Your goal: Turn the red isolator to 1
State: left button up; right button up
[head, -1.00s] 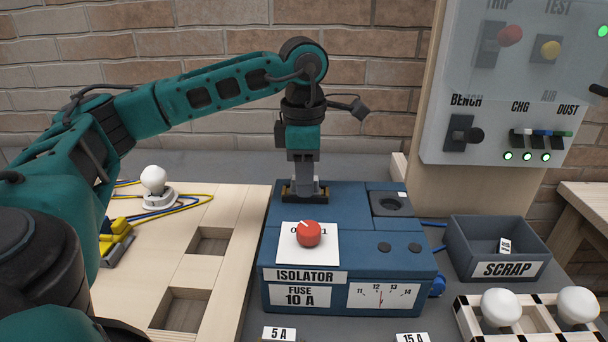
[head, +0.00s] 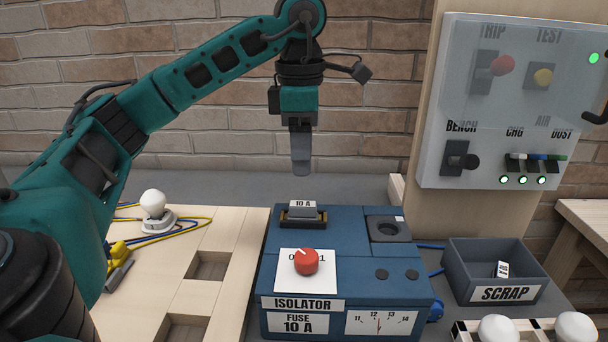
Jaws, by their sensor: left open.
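The red isolator knob (head: 306,262) sits on a white plate (head: 291,285) on top of the blue box (head: 344,237). The plate is marked 0 on the left and 1 on the right. The knob's white pointer mark points up and left, toward the 0 side. Behind the knob, a fuse labelled 10 A (head: 303,212) sits in its holder. My left gripper (head: 301,170) hangs above and behind the fuse, open and empty, clear of it. My right gripper is not in view.
A grey scrap bin (head: 463,275) with a small labelled piece in it stands right of the box. A wooden board (head: 220,232) with a bulb (head: 153,203) and cables lies left. A switch panel (head: 513,100) rises behind right. Space above the knob is clear.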

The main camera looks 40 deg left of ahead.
aim_at(306, 260)
jog(key=k, duration=1)
